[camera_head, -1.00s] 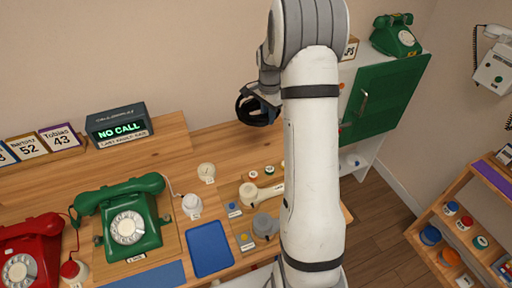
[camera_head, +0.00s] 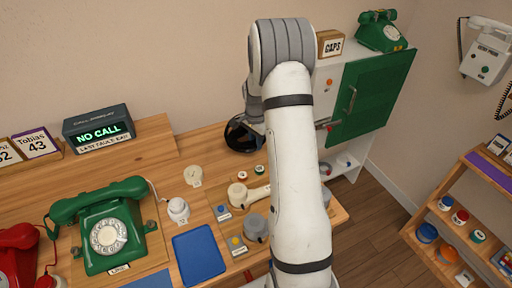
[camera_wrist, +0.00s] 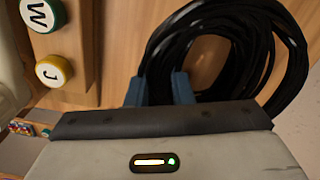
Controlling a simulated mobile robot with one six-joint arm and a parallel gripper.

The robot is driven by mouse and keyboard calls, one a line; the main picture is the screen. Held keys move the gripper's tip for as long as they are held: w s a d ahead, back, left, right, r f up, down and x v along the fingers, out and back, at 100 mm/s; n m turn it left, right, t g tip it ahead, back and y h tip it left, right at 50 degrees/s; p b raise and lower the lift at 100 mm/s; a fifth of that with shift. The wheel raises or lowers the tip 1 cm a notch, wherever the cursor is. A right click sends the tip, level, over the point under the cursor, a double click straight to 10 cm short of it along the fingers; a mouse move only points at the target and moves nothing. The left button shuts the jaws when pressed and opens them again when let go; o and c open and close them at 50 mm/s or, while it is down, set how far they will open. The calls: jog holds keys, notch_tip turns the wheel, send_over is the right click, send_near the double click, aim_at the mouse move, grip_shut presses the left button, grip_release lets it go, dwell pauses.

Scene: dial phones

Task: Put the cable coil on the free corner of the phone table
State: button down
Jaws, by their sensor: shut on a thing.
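The black cable coil (camera_head: 241,137) is at the back right of the wooden phone table (camera_head: 205,145). It is at or just above the wood; I cannot tell whether it touches. In the wrist view the coil (camera_wrist: 278,50) is a thick bundle of black loops over bare wood. My gripper (camera_wrist: 160,88) is shut on one side of the coil, its blue fingers on either side of the strands. In the head view my white arm hides most of the gripper and the coil's right part.
Lettered buttons (camera_wrist: 53,70) sit left of the coil in the wrist view. A green-doored cabinet (camera_head: 370,95) stands right, beyond my arm.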

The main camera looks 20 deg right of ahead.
jog(key=shift+f, duration=1.55)
jog(key=shift+f, duration=0.25)
jog(key=c, duration=1.3)
grip_release()
jog(key=shift+r, duration=0.1)
